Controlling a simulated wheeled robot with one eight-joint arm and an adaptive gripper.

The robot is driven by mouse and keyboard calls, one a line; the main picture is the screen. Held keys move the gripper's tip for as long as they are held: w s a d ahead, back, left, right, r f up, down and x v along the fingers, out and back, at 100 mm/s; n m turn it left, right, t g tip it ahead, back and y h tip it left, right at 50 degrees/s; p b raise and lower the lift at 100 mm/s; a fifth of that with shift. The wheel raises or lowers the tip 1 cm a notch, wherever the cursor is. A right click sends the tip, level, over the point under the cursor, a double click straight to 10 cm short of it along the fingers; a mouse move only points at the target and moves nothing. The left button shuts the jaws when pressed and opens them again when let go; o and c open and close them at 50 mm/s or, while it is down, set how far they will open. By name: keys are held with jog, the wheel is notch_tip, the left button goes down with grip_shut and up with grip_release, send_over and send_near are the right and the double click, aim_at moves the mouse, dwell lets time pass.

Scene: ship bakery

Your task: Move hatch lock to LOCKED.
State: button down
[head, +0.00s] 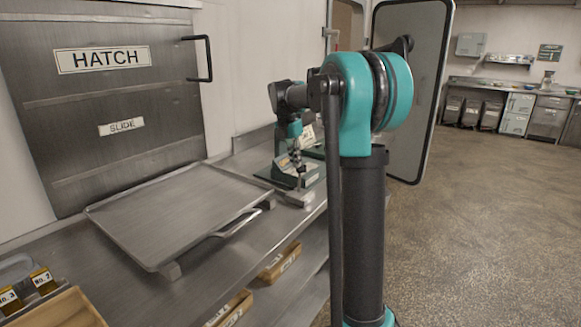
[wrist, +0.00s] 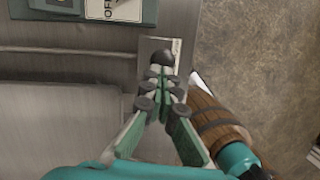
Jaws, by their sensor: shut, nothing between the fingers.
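My gripper (wrist: 162,82) is shut and empty in the wrist view, pointing down over the counter's edge. A round black knob (wrist: 162,59) shows right at its fingertips, on a small pale metal plate (wrist: 150,45). Whether the fingers touch the knob I cannot tell. The plate's lettering is too small to read, so I cannot confirm that this is the hatch lock or its position. In the head view my gripper (head: 297,165) is low over the far end of the counter, hiding what lies under it. The steel hatch (head: 80,90) with HATCH and SLIDE labels stands at left.
A metal tray (head: 165,212) lies on the counter (head: 85,250) before the hatch. A teal device (wrist: 75,10) with an OFF label is beside my gripper. A brown wooden-looking piece (wrist: 208,118) shows at its right. Open floor (head: 480,200) lies right.

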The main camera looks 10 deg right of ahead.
jog(key=shift+w+d+g+y, duration=0.4)
jog(key=shift+w+d, duration=0.3)
jog(key=shift+w+d+f, duration=0.25)
jog(key=shift+w+d, duration=0.7)
jog(key=a+r, duration=0.1)
jog(key=r, duration=0.1)
jog(key=s+a+r, duration=0.1)
jog(key=shift+s+a+r, duration=0.15)
jog(key=shift+s+r, duration=0.05)
jog(key=shift+r, duration=0.2)
notch_tip(320, 180, up, 9)
jog(key=w, duration=0.1)
jog(key=shift+w, duration=0.25)
jog(key=s+f+m+t+y, duration=0.1)
jog(key=s+f+m+t, duration=0.3)
jog(key=s+f+m, duration=2.1)
jog(key=s+f, duration=1)
jog(key=s, duration=0.2)
jog(key=shift+a+f+m+y, duration=0.15)
jog(key=shift+f+m+y, duration=0.15)
jog(key=shift+f, duration=0.05)
